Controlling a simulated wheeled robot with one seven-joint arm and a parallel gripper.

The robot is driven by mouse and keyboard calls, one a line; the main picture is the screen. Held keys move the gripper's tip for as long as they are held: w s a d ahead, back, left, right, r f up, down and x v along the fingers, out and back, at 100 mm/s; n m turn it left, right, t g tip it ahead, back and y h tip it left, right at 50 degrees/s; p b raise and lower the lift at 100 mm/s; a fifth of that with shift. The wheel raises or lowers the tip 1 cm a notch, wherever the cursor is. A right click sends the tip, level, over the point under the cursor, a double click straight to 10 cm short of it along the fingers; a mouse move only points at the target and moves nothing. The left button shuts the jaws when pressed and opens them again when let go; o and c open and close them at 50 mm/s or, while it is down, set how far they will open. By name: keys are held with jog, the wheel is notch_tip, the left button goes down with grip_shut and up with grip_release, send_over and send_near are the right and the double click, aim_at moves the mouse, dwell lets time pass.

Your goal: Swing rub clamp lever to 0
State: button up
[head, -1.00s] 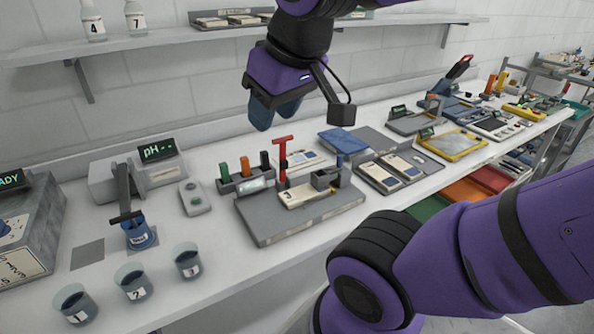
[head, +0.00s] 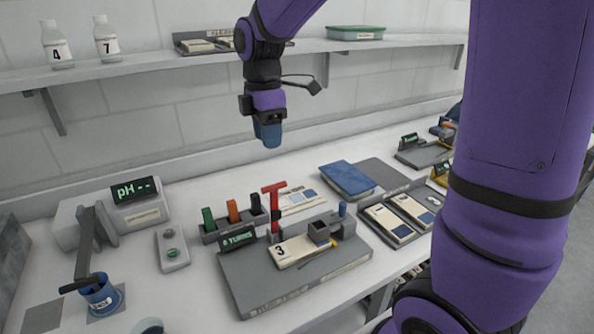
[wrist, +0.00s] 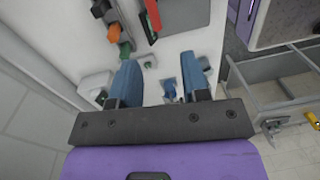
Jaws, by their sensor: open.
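The rub station is a grey base plate (head: 258,290) on the bench, with a pale card marked 3 (head: 290,252) and a small dark block (head: 318,232) on it. A red T-shaped lever (head: 274,208) stands upright at the plate's back left; I take it for the clamp lever. A display (head: 237,239) beside it shows green text that seems to read "0 TURNS". My gripper (head: 268,134) hangs above and behind the station, apart from the lever. In the wrist view my blue fingers (wrist: 158,90) are apart with nothing between them.
Green, orange and black upright handles (head: 232,212) stand in a rack left of the lever. A pH meter (head: 137,203) and a blue cup (head: 100,294) are at left. A blue book (head: 346,178) and card tray (head: 398,218) lie at right. A shelf (head: 170,60) runs behind.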

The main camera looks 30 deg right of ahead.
jog(key=shift+n, duration=0.4)
jog(key=f, duration=0.7)
jog(key=d+f, duration=0.1)
jog(key=f, duration=0.3)
jog(key=shift+f, duration=0.35)
grip_shut()
